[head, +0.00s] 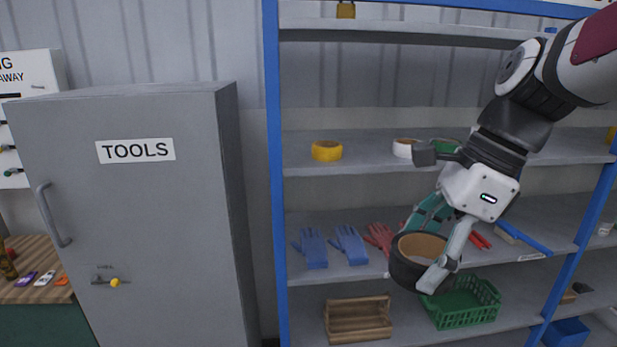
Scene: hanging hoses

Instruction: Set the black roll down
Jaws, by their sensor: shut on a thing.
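The black roll (404,271) is a black ring of tape with a tan inner core, in the head view right of centre. My gripper (431,247) is shut on it, with a teal finger on its far side and a pale finger at its right. The roll is tilted and held in front of the shelf unit, overlapping the glove shelf (372,262) in the picture. I cannot tell whether it touches the shelf; it seems held in the air.
The upper shelf (370,150) holds a yellow roll (327,150), a white roll (404,147) and a green roll (444,146). Blue gloves (312,247) and red gloves (379,237) lie below. A wooden crate (358,332) and green basket (452,312) stand lower. A grey tool cabinet (140,230) is left.

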